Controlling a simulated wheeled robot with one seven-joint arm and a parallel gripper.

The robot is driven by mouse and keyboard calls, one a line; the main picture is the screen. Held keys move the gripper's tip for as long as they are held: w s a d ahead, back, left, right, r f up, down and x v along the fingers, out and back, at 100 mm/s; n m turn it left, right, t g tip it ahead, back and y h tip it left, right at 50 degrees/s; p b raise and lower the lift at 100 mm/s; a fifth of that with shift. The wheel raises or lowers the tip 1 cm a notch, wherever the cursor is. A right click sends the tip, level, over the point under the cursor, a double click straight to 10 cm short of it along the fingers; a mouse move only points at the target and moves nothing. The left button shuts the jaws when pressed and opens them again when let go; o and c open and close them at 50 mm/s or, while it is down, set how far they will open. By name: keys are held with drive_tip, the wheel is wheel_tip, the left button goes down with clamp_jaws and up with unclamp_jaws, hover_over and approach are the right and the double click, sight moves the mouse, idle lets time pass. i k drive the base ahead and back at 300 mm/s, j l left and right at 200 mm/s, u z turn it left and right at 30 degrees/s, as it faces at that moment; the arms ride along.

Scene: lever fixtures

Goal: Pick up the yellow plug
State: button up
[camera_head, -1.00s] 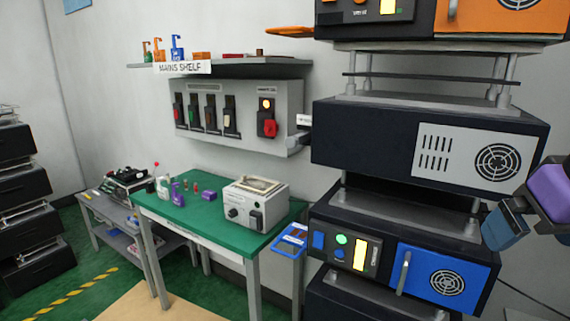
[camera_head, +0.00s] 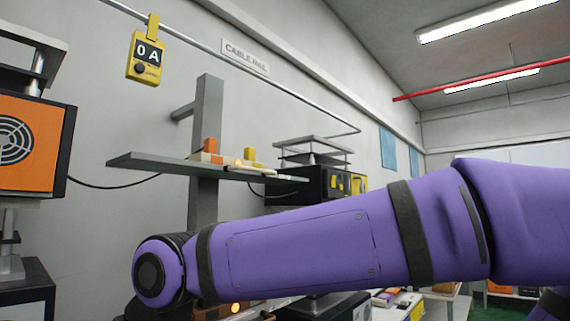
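A small yellow piece (camera_head: 250,155) stands on a grey wall shelf (camera_head: 135,160) left of the middle. It may be the yellow plug, but it is too small to tell. A small orange piece (camera_head: 211,146) stands to its left, with pale low pieces around both. My purple arm crosses the lower right half of the view, below and in front of the shelf. My gripper is not in view.
A yellow meter (camera_head: 147,58) reading "0 A" hangs from a cable rail (camera_head: 205,50). A grey post (camera_head: 206,100) stands behind the shelf. A dark unit with yellow parts (camera_head: 318,186) is right of the shelf, and an orange-fronted unit (camera_head: 30,140) is at left.

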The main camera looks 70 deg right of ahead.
sight(249, 152)
drive_tip(key=z, duration=1.5)
